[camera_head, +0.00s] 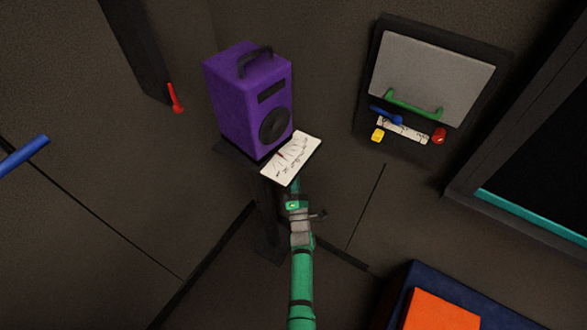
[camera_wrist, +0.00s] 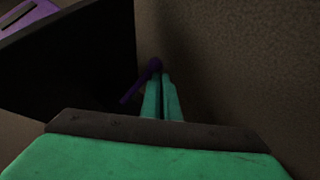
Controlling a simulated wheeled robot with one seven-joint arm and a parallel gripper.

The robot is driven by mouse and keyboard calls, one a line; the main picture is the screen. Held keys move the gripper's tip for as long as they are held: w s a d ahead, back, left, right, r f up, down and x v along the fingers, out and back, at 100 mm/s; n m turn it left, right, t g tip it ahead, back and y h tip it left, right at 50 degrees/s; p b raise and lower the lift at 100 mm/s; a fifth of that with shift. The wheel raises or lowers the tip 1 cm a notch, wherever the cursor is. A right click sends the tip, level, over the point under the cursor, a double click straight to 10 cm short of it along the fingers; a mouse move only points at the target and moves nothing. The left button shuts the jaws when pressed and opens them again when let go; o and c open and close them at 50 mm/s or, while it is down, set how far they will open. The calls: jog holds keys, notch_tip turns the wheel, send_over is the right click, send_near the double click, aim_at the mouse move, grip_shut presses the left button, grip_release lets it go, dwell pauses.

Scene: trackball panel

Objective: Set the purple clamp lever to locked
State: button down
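The purple clamp lever (camera_wrist: 131,92) shows in the wrist view, its rounded pivot end (camera_wrist: 154,64) at the upper right and its bar slanting down to the left. It sits beside the edge of a dark panel. My gripper (camera_wrist: 160,78) has its two green fingers close together with only a thin dark gap. The fingertips are at the lever's pivot end, and the bar lies to their left. I cannot tell whether they touch it. In the head view the lever is hidden, and my green arm reaches up to below the white card.
A purple speaker (camera_head: 250,100) stands on a dark stand, with a white card (camera_head: 292,158) at its front edge. A wall panel (camera_head: 490,45) with a green handle and small controls is at the upper right. An orange-topped blue box (camera_head: 440,312) is at the lower right.

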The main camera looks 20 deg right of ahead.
jog(key=shift+d, duration=0.1)
jog(key=s+a+f, duration=0.3)
jog(key=s+f, duration=0.5)
jog(key=s, duration=0.1)
jog(key=shift+s+f, duration=0.3)
jog(key=shift+f, duration=0.1)
